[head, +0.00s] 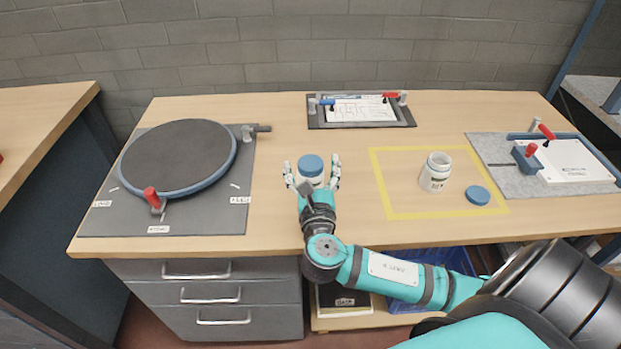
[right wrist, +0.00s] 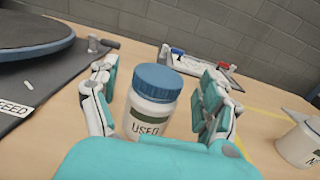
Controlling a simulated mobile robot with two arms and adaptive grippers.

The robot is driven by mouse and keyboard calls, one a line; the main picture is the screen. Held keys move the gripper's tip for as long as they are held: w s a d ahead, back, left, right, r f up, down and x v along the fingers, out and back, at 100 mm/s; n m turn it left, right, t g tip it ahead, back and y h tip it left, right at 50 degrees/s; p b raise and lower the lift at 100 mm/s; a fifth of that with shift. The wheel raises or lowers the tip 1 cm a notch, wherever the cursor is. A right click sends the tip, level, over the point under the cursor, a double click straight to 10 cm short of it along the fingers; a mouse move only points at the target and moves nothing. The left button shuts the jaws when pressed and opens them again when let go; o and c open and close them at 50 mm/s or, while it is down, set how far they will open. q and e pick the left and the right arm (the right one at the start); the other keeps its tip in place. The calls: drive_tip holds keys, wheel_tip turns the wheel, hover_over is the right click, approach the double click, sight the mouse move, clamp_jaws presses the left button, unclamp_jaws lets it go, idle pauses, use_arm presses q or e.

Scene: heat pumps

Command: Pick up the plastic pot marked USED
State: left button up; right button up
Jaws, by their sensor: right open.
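The plastic pot marked USED (right wrist: 152,104) is white with a blue lid and a dark label. It stands upright on the bench, and in the head view its blue lid (head: 311,166) shows between my right fingers. My right gripper (head: 312,178) is open, with one finger on each side of the pot. In the right wrist view (right wrist: 158,100) a gap shows on the pot's right side, and the left finger is close to it. The pot's lower part is partly hidden by my gripper. My left gripper is not in view.
A second white pot (head: 436,172), open, stands inside a yellow taped square (head: 400,212) with a loose blue lid (head: 478,195) beside it. A round turntable (head: 178,156) is at left. A clipboard fixture (head: 361,110) lies behind. A clamp fixture (head: 565,160) is at right.

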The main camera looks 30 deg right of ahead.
drive_tip(key=shift+x, duration=1.05)
clamp_jaws()
